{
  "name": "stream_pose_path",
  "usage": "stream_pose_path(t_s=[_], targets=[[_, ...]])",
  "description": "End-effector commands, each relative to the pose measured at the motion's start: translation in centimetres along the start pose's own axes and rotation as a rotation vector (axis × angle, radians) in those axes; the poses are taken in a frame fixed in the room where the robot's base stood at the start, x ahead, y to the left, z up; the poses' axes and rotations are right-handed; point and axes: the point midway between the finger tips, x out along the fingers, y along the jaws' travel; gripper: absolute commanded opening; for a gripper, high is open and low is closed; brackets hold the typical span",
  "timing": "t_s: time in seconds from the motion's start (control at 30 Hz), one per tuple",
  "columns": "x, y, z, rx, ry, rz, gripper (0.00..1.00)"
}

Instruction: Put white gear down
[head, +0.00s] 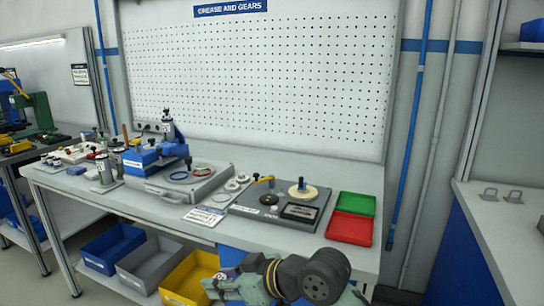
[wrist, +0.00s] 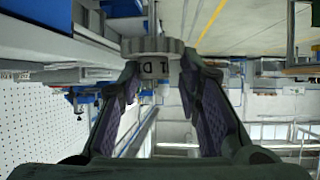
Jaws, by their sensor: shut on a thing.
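The gear is too small and partly covered there to make out clearly. A dark plate (head: 322,193) on the bench carries a cream gear (head: 303,193) around a post with a dark knob.
A green tray (head: 356,204) and a red tray (head: 349,229) stand right of the plate. Pale rings (head: 232,186), a label card (head: 203,215) and a grey case with a blue press (head: 155,155) lie to its left. The yellow bin (head: 190,277) is below the bench.

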Motion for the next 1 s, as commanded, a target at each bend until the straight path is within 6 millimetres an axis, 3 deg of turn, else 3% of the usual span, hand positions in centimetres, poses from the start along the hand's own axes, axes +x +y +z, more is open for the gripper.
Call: stream_pose_path(t_s=[0.2,0.5,1.0], targets=[[2.5,1.8,6.2,0.091,0.007,0.144,0.06],[5.1,3.9,12.6,0.177,0.008,0.301,0.06],[7.3,5.5,17.7,0.238,0.007,0.426,0.06]])
